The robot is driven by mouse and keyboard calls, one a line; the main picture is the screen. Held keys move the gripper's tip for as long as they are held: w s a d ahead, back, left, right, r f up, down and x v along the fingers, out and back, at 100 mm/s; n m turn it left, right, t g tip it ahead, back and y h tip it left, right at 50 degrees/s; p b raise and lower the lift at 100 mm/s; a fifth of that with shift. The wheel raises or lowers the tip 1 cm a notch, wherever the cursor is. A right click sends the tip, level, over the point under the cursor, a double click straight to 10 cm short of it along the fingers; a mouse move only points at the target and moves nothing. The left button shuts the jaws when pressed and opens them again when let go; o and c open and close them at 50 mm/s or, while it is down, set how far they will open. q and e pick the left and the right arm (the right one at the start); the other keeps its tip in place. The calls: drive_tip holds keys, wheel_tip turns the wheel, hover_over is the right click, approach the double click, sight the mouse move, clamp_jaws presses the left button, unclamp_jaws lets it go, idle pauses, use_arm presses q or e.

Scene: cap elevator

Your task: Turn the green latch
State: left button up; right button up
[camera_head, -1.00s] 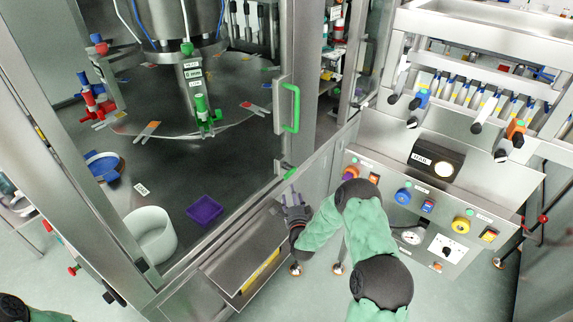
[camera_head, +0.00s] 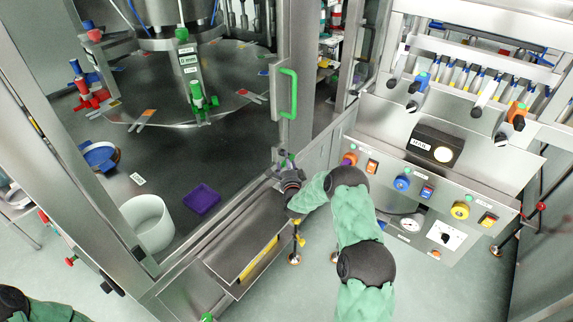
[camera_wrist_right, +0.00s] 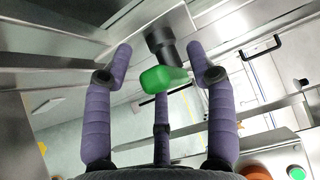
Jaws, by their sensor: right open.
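The green latch (camera_wrist_right: 163,79) is a short green lever on a dark round stem, fixed to the metal frame. In the right wrist view it lies between the two spread purple fingers of my right gripper (camera_wrist_right: 165,62), with a gap on each side. In the head view my right gripper (camera_head: 284,157) is at the corner of the machine cabinet, below the green door handle (camera_head: 288,93), and mostly hides the latch. The right gripper is open and holds nothing. My left gripper is out of view; only part of that arm shows at the lower left.
A metal ledge (camera_head: 222,257) runs below the cabinet opening. A control panel (camera_head: 420,194) with coloured buttons stands to the right of my right arm. Another green knob (camera_head: 207,317) shows at the bottom edge.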

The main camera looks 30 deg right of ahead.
clamp_jaws()
